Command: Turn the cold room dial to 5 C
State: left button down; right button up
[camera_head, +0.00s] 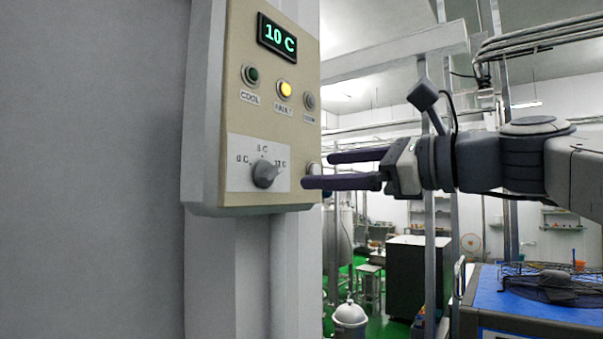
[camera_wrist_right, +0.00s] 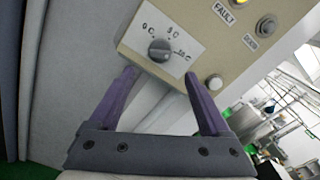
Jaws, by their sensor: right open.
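The cold room dial (camera_head: 265,174) is a grey knob on a white plate, low on the beige control panel (camera_head: 226,110). Its pointer is turned to the right, toward the 10 C mark. The display (camera_head: 277,37) reads 10 C in green. My right gripper (camera_head: 316,171) is open and empty, its purple fingers pointing left at the panel's right edge. In the right wrist view the dial (camera_wrist_right: 160,49) sits ahead of and between the open fingers (camera_wrist_right: 161,82), apart from them. My left gripper is not in view.
The yellow fault lamp (camera_head: 285,89) is lit; the green cool lamp (camera_head: 251,74) looks dark. A pale round button (camera_wrist_right: 214,83) sits right of the dial, close to one finger. A blue-topped table (camera_head: 500,300) stands at the lower right.

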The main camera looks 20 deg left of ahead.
aim_at(274, 171)
jog(key=p+x, duration=0.2)
jog(key=x, duration=0.2)
jog(key=p+x, duration=0.2)
jog(key=x, duration=0.3)
jog(key=shift+a+r, duration=0.15)
jog(key=shift+r, duration=0.05)
jog(key=shift+w+a+f+p, duration=0.1)
jog(key=shift+a+f+p, duration=0.05)
jog(key=shift+a+p, duration=0.2)
grip_shut()
